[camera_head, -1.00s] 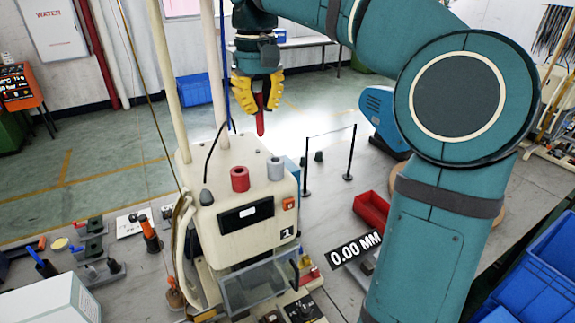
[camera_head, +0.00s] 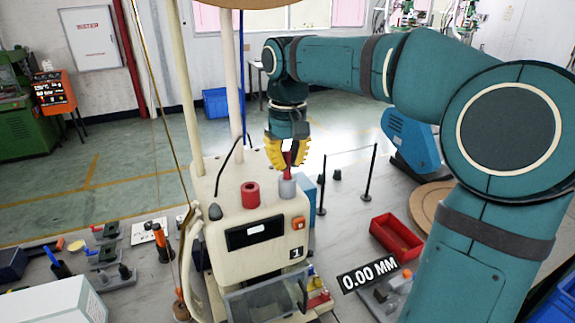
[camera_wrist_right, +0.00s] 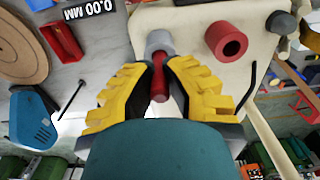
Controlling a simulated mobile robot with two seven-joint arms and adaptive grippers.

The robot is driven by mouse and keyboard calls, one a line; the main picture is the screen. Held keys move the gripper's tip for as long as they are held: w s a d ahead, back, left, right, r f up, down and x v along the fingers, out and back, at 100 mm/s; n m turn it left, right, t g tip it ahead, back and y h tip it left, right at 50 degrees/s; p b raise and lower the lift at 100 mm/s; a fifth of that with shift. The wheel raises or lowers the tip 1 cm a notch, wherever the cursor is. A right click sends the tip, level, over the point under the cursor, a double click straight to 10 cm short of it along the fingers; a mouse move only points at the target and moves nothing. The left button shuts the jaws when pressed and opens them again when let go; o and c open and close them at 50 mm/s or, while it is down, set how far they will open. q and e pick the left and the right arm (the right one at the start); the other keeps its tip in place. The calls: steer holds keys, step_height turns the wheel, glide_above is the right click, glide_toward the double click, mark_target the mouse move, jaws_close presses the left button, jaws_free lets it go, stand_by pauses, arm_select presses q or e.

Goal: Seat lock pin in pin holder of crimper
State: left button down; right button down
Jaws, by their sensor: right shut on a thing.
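The crimper (camera_head: 253,258) is a beige machine marked 1. Two short cylinders stand on its top: a red one (camera_head: 250,193) with a hole and a grey one (camera_head: 287,187), apparently the pin holders. My right gripper (camera_head: 288,160) has yellow fingers shut on the red lock pin (camera_head: 286,172). The pin points down, roughly upright, with its lower end at the top of the grey holder. In the right wrist view the pin (camera_wrist_right: 159,82) lines up with the grey cylinder (camera_wrist_right: 158,42). I cannot tell whether its tip is inside. My left gripper is out of view.
A red cylinder with an open hole (camera_wrist_right: 226,40) stands beside the grey one. A black cable (camera_head: 228,157) and tall posts (camera_head: 187,80) rise at the left. A red bin (camera_head: 397,237) sits to the right. A 0.00 MM label (camera_head: 367,277) shows in front.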

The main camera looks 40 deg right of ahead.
steer(key=shift+f, duration=0.5)
steer(key=shift+f, duration=0.1)
steer(key=c, duration=1.1)
jaws_free()
steer(key=shift+r, duration=0.2)
step_height(320, 180, up, 12)
steer(key=shift+f+p, duration=0.1)
steer(key=shift+p, duration=0.95)
